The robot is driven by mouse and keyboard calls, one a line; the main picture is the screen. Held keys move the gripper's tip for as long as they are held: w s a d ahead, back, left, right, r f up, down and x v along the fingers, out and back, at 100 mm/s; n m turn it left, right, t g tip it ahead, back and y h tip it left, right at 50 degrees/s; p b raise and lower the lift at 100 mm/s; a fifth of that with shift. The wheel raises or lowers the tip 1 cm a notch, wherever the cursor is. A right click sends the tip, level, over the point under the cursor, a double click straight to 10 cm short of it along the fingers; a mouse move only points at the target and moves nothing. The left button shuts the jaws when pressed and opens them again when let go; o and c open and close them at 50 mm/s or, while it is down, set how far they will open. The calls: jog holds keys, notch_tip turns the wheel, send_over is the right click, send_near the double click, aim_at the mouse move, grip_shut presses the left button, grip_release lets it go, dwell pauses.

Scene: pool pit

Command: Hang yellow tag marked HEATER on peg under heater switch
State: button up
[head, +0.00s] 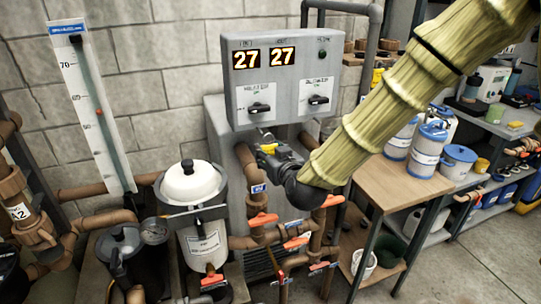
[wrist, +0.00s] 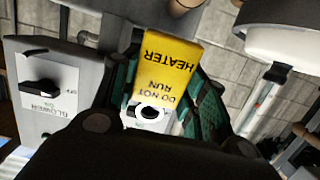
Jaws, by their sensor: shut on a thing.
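The yellow tag (wrist: 165,70) reads DO NOT RUN HEATER and appears upside down in the wrist view, with a white-ringed hole at its lower end. It shows as a small yellow patch in the head view (head: 268,148). My gripper (head: 266,152) is shut on the tag, its green-padded fingers (wrist: 165,95) on either side. It is just below the grey control box (head: 278,85), under the left switch (head: 259,108). The right switch (head: 318,100) matches the one labelled BLOWER in the wrist view (wrist: 42,90). I cannot make out the peg; the tag and gripper cover that area.
Brown pipes with orange valve handles (head: 263,219) run below the box. A white-lidded filter vessel (head: 190,183) stands to the left. A wooden-topped table (head: 415,170) with blue-and-white containers (head: 428,142) is at the right. Open floor (head: 480,250) is at the lower right.

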jog(key=shift+x, duration=4.05)
jog(key=shift+a, duration=0.1)
jog(key=o, duration=1)
